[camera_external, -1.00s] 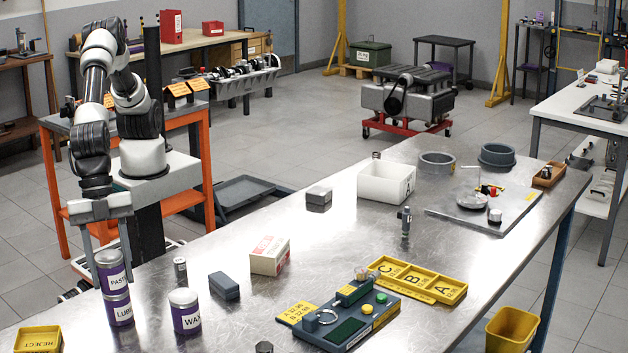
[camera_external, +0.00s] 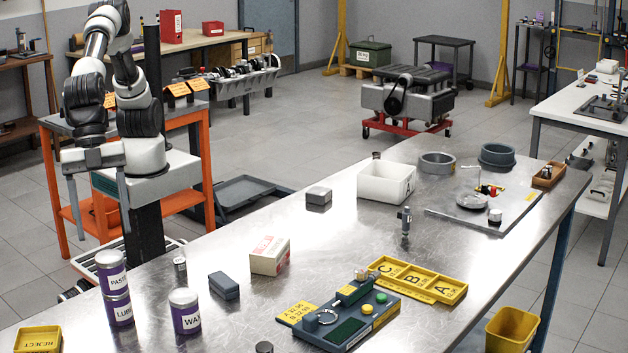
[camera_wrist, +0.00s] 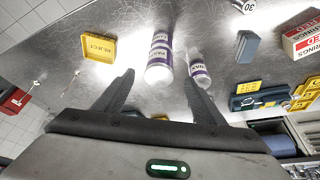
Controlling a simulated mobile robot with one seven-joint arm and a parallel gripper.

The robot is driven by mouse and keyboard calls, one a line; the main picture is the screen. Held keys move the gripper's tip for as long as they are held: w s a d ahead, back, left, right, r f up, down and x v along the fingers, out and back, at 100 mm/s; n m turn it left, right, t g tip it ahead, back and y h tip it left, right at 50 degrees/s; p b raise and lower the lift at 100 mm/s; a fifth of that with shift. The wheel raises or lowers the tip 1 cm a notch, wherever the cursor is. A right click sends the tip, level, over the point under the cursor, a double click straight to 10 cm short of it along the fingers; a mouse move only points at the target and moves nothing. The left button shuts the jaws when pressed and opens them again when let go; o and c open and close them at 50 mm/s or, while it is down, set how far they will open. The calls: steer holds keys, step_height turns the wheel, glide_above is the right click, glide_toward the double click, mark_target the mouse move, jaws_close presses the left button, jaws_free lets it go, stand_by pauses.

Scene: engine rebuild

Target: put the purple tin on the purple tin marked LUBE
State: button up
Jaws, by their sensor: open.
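A purple tin marked PASTE (camera_external: 111,271) stands upright on top of the purple tin marked LUBE (camera_external: 119,308), at the near left of the steel bench. The stacked tins also show in the wrist view, with the PASTE tin (camera_wrist: 158,70) nearer the camera. A third purple tin marked WAX (camera_external: 185,312) stands apart to their right; it also shows in the wrist view (camera_wrist: 198,68). My gripper (camera_external: 98,204) is open and empty, above the stack and clear of it. Its two fingers (camera_wrist: 160,95) are spread wide in the wrist view.
A yellow REJECT tray (camera_external: 38,340) lies left of the tins. A dark grey block (camera_external: 224,286), a red and white box (camera_external: 269,256) and a blue-grey fixture (camera_external: 345,318) lie to the right. A white bin (camera_external: 386,184) stands farther back. The bench middle is mostly clear.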

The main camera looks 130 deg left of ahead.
steer(key=v, duration=0.2)
steer(key=shift+s+a+r, duration=0.1)
steer(key=shift+r, duration=0.2)
